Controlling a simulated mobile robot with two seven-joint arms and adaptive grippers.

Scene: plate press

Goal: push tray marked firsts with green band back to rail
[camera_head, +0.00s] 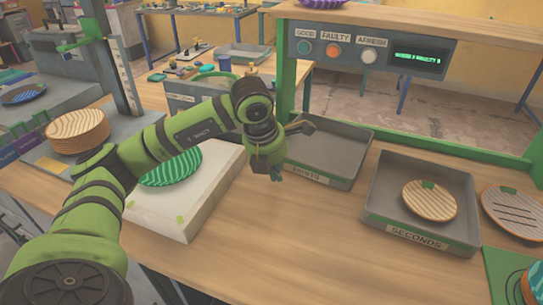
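The grey tray (355,138) stands empty on the wooden bench, left of the seconds tray. The label on its front wall (306,174) is partly hidden and hard to read; it looks like the firsts tray. The green rail (445,152) runs along the bench behind the trays. I cannot tell if the tray touches it. My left gripper (277,173) points down just at the left front corner of this tray, and my arm hides part of that side. Its fingertips are small and close together. Nothing shows held in it. My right gripper is out of view.
The seconds tray (377,216), with a green front band, holds a striped plate (429,201). Another striped plate (514,212) lies to its right. A white block (209,205) with a green plate (172,169) stands at left. The bench front is clear. A control panel (365,53) hangs above.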

